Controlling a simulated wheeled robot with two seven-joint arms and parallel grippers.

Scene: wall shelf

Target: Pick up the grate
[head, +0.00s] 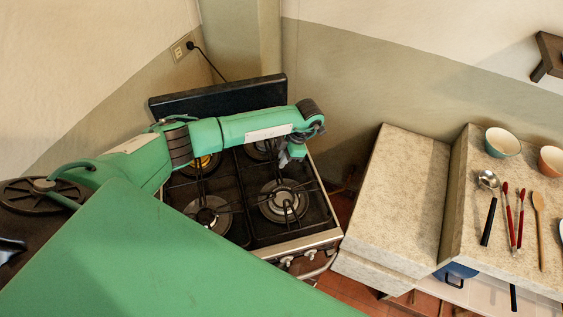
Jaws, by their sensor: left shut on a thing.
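The grate (283,187) is a black frame of thin bars over the burners on the right side of the stove (290,243). It looks level at stove-top height; I cannot tell whether it is raised. My left arm reaches in from the left across the back burners. My left gripper (287,160) points down at the middle of the right grate and is shut on it. Similar dark bars lie over the left burners (208,214). My right gripper is not in view.
A black raised lid (220,97) stands behind the burners. To the right is a speckled stone counter (395,190) with clear space. Farther right are a pale green bowl (502,142), an orange bowl (551,160), a ladle (488,205), red-handled utensils and a wooden spoon (540,228).

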